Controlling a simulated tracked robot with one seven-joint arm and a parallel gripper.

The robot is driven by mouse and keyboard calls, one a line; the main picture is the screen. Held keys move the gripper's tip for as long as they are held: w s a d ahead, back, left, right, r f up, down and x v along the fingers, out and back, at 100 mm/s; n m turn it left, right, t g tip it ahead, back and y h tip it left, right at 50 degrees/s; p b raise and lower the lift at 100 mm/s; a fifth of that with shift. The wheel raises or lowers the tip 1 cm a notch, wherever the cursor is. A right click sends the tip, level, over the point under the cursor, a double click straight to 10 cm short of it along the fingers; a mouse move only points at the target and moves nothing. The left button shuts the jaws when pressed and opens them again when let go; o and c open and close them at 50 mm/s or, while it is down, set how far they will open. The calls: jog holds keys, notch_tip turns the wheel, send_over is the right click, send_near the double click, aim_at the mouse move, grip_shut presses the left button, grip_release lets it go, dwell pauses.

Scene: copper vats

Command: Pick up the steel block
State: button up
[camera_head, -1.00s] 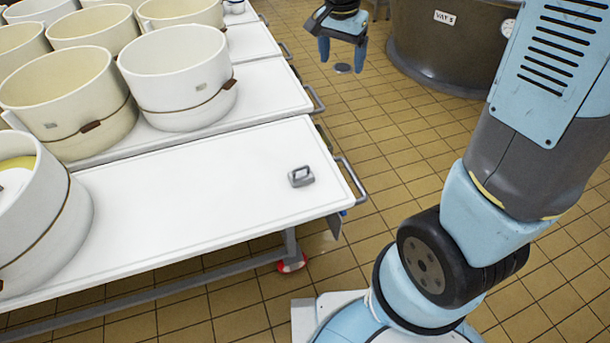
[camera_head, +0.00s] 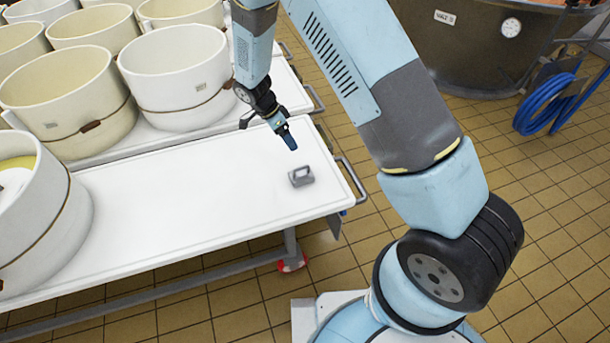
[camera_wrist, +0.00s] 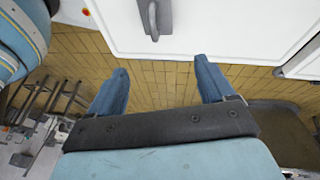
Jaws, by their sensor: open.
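The steel block (camera_head: 301,177) is a small grey block with a handle on top. It sits on the white table (camera_head: 190,212) near its right end. In the wrist view the steel block (camera_wrist: 153,14) shows at the top edge, partly cut off, beyond the fingertips. My gripper (camera_head: 284,140) is above the table, up and a little left of the block in the head view, and apart from it. In the wrist view my gripper (camera_wrist: 164,78) has its two blue fingers wide apart with nothing between them.
Several large white tubs (camera_head: 180,78) stand on the tables at the left. Another tub (camera_head: 38,215) is at the near left. A metal rail (camera_head: 351,180) runs along the table's right end. A dark vat (camera_head: 460,45) and a blue hose (camera_head: 548,105) are at the back right. The table around the block is bare.

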aim_at(304, 172)
jog(key=x, duration=0.5)
jog(key=a+x, duration=0.1)
jog(key=x, duration=1)
jog(key=shift+s+a+f, duration=0.2)
jog(key=shift+s+f, duration=0.15)
jog(key=shift+f, duration=0.05)
grip_shut()
jog(key=shift+r, duration=0.1)
